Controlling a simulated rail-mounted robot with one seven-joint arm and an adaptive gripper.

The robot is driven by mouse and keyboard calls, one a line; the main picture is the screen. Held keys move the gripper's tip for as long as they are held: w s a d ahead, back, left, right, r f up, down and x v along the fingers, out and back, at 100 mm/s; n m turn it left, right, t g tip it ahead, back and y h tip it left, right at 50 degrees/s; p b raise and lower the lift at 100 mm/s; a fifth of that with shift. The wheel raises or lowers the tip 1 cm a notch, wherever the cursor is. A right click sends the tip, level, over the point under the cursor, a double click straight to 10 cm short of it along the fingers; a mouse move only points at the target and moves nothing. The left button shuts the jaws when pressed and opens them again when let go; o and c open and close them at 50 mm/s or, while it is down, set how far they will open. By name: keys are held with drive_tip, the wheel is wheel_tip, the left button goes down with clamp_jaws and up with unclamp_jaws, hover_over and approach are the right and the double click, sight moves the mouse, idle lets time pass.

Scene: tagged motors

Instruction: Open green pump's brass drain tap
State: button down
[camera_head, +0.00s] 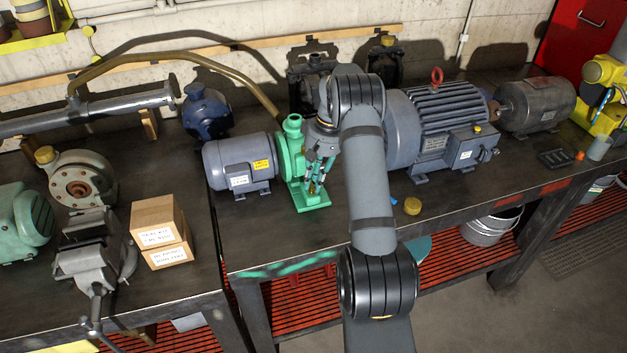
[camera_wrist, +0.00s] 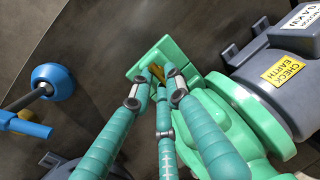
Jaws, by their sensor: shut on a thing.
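The green pump (camera_head: 290,160) stands on the dark bench, joined to a grey-blue motor (camera_head: 238,165). Its casing (camera_wrist: 215,120) and square base foot (camera_wrist: 150,58) show in the wrist view. The brass drain tap (camera_wrist: 157,72) is low on the pump, between my fingertips and partly hidden by them. My gripper (camera_head: 316,186) is at the pump's lower front right, pointing down. In the wrist view my gripper (camera_wrist: 158,92) has its teal fingers closed around the brass tap. The tap's exact turn angle is too small to tell.
A large grey motor (camera_head: 440,125) stands to the right of my arm. A brass-coloured cap (camera_head: 412,206) lies near the bench's front edge. Stacked boxes (camera_head: 160,230) and a vise (camera_head: 95,260) are at left. A blue-handled tool (camera_wrist: 50,85) lies left in the wrist view.

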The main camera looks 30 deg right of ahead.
drive_tip(key=shift+s+d+f, duration=0.1)
drive_tip(key=shift+s+d, duration=0.05)
drive_tip(key=shift+d, duration=0.05)
drive_tip(key=c, duration=1.8)
unclamp_jaws()
drive_tip(key=shift+d, duration=0.1)
drive_tip(key=shift+o, duration=1.1)
wheel_tip(320, 180, up, 12)
drive_tip(key=d, duration=0.2)
drive_tip(key=shift+f, duration=0.1)
